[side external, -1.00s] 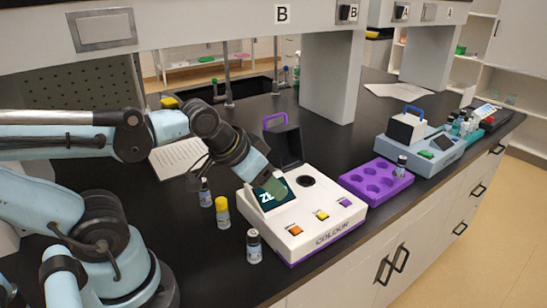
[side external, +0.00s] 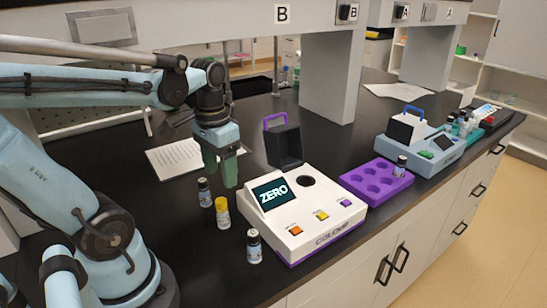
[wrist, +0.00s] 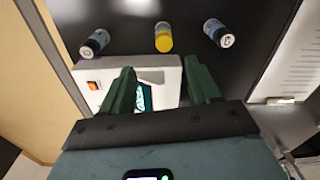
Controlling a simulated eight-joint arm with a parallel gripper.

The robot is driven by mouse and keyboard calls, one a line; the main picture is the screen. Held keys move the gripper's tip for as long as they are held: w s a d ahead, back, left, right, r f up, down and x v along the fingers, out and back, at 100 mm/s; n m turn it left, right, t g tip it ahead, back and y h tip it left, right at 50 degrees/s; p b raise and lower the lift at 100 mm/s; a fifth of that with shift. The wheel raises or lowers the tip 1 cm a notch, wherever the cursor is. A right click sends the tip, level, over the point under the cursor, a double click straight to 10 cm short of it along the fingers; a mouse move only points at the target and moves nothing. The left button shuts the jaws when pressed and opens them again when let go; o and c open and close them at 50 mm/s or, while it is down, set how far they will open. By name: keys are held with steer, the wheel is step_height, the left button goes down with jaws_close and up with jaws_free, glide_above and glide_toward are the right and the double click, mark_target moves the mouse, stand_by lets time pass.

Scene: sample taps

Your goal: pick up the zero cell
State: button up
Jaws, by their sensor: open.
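I cannot read which is the zero cell. The colorimeter (side external: 325,222) shows ZERO on its screen (side external: 271,194); its lid is up and its round well is uncovered. My gripper (side external: 221,180) is open and empty, pointing down above and behind the vials.
A purple rack (side external: 352,187) with one vial (side external: 401,166) at its right end stands right of the colorimeter. Beyond it is a blue-grey instrument (side external: 430,155). A paper sheet (side external: 165,160) lies behind my gripper. The raised lid (side external: 284,146) stands close to my gripper's right.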

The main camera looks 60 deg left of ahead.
mark_target(221, 200)
steer(key=shift+s+a+f, duration=0.15)
steer(key=shift+f, duration=3.25)
steer(key=shift+a+f, duration=0.15)
steer(key=shift+f, duration=0.7)
steer(key=shift+a+f, duration=0.1)
steer(key=shift+f, duration=1.65)
steer(key=c, duration=0.9)
